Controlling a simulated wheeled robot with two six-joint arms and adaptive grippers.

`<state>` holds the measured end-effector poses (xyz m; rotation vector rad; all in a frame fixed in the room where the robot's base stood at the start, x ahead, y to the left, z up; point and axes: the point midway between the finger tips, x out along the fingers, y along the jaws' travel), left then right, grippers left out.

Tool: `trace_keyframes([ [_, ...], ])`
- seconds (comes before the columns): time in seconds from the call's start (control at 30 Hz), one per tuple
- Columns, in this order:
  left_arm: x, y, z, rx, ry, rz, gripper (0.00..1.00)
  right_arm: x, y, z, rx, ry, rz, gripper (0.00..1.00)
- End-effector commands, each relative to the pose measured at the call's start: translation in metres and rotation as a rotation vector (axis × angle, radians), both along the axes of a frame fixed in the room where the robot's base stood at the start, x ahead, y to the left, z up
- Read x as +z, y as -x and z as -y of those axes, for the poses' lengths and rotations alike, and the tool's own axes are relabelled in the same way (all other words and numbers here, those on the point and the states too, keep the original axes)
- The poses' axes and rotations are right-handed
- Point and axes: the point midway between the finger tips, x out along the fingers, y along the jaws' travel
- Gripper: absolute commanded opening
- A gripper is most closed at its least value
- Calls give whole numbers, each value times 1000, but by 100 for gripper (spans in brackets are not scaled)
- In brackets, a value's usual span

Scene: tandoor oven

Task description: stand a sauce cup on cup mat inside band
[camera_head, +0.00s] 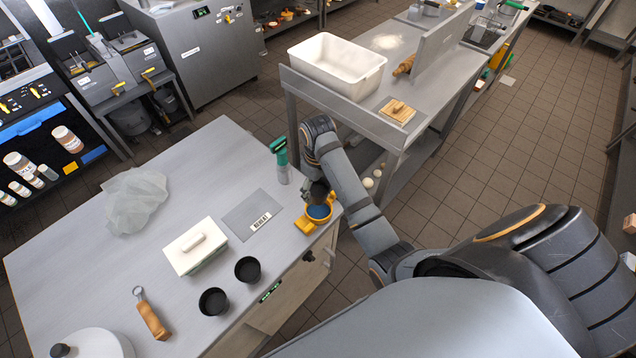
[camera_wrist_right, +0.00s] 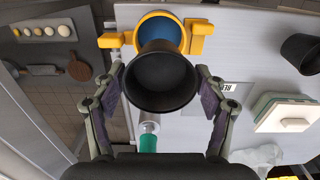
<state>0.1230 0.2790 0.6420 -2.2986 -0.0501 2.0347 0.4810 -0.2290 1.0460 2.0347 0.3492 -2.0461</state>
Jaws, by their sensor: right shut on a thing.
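My right gripper (camera_head: 317,188) is shut on a black sauce cup (camera_wrist_right: 160,82), whose dark open mouth faces the wrist camera. In the right wrist view the fingers (camera_wrist_right: 160,92) are at the cup's two sides. The blue cup mat (camera_head: 319,212) lies inside the yellow band (camera_head: 304,226) at the table's right edge. In the right wrist view the cup overlaps the mat (camera_wrist_right: 160,29) and the band (camera_wrist_right: 198,42); I cannot tell whether its base touches the mat. Two other black cups (camera_head: 213,302) (camera_head: 247,270) stand on the table. My left gripper is out of view.
A grey labelled sheet (camera_head: 243,210) and a white lidded box (camera_head: 190,250) lie left of the band. A plastic bag (camera_head: 135,200) and a wooden-handled tool (camera_head: 152,318) are farther left. A counter (camera_head: 365,125) stands behind.

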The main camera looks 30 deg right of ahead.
Motion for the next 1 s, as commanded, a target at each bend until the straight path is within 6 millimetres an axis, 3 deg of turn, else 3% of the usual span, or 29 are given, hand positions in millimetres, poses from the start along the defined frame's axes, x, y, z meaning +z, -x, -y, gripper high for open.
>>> trace_keyframes([
  [0.13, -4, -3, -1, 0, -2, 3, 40, -19, 1, 0, 0, 0, -2, 39],
  [0.43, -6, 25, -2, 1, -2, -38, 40, -44, 0, 0, 0, 0, 0, 39],
  [1.0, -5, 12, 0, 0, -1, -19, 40, -49, 0, 0, 0, 0, 0, 39],
])
